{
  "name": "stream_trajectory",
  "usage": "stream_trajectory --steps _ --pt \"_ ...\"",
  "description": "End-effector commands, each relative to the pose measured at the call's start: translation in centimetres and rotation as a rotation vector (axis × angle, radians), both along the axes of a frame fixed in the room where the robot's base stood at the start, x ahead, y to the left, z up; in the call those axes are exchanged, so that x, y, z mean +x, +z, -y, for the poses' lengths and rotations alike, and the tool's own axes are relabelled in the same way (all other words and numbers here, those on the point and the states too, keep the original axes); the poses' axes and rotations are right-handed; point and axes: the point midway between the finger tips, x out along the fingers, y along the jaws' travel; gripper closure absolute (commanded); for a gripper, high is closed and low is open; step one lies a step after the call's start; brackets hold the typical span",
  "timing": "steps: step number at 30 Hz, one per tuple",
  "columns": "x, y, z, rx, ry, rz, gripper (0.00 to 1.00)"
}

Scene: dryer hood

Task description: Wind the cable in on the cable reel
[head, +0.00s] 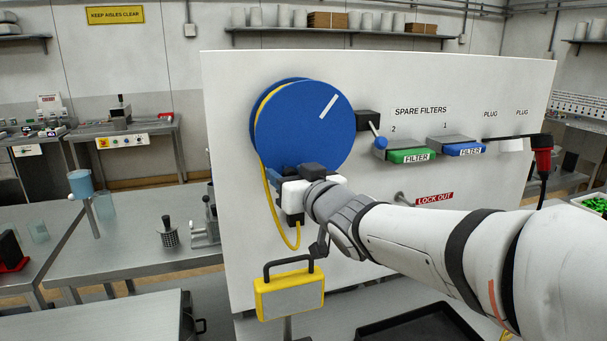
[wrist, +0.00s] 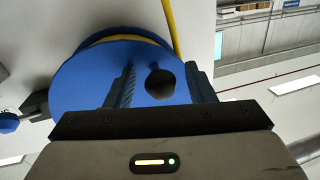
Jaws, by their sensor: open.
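The cable reel (head: 300,125) is a blue disc with a white stripe, mounted on the white panel. Yellow cable (head: 268,205) shows at its left edge and hangs in a loop below it. My gripper (head: 311,170) is at the reel's lower edge in the head view. In the wrist view the open fingers (wrist: 160,88) stand in front of the blue reel (wrist: 85,85), with a dark round knob or hole (wrist: 160,84) between them. I cannot tell whether the fingers touch it. Yellow cable (wrist: 171,25) runs upward there.
A yellow case-like box (head: 290,292) with a dark handle is below the reel. A dark block with a blue-knobbed lever (head: 380,141) is right of the reel. Green (head: 411,156) and blue (head: 464,150) filters and a red plug (head: 543,158) are farther right. A steel table (head: 120,245) stands left.

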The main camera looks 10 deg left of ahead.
Motion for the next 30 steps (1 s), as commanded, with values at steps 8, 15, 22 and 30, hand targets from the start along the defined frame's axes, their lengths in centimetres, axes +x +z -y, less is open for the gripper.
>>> stream_trajectory --steps 8,15,22,30 --pt "0.02 0.01 0.04 0.0 -0.001 0.0 0.56" --pt "0.02 -0.01 0.08 0.0 -0.001 0.0 0.76" --pt "0.03 0.01 0.1 0.001 -0.002 0.001 0.95" --pt "0.09 0.01 0.46 -0.001 -0.004 0.0 1.0"
